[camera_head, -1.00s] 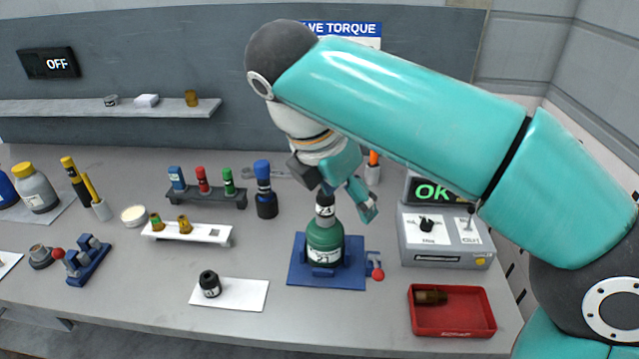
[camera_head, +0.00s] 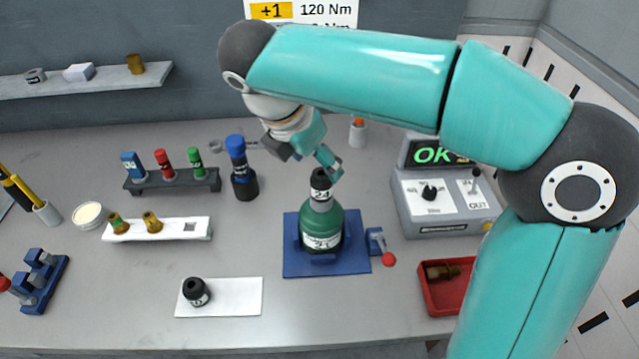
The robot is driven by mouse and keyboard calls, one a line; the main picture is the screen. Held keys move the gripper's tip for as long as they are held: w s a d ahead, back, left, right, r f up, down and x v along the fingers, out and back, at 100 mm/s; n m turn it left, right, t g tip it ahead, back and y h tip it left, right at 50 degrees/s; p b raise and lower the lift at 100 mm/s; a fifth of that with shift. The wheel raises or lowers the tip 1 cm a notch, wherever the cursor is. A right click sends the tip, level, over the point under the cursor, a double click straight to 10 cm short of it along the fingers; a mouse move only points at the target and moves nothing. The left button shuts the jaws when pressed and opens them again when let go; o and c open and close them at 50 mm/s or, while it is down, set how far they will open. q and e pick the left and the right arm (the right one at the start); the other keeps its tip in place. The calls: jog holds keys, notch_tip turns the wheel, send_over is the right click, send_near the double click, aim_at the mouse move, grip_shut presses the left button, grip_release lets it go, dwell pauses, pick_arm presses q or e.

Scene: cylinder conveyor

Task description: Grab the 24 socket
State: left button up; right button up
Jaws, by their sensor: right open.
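The 24 socket (camera_head: 321,183) is black with a white band marked 24. It sits upright on top of the green bottle-shaped body (camera_head: 322,228), which stands in the blue fixture (camera_head: 292,262). My right gripper (camera_head: 311,165) is open, just above and beside the socket's top, apparently apart from it and empty. Another black socket (camera_head: 196,292) with a white label lies on the white mat (camera_head: 240,297) at the front; its number is hard to read. My left gripper is not in view.
A control box (camera_head: 445,212) showing OK stands right, above the red tray (camera_head: 437,305). A dark rack (camera_head: 215,182) with blue, red and green pieces, a blue-topped tool (camera_head: 240,165) and a white rack (camera_head: 190,229) stand left. A red-knobbed lever (camera_head: 384,250) juts from the fixture.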

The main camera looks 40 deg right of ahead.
aim_at(323, 177)
jog(key=shift+x, duration=1.1)
jog(key=shift+w+x, duration=0.15)
jog(key=shift+x, duration=1.3)
jog(key=shift+w+x, duration=0.1)
jog(key=shift+x, duration=1.3)
jog(key=shift+a, duration=0.15)
grip_shut()
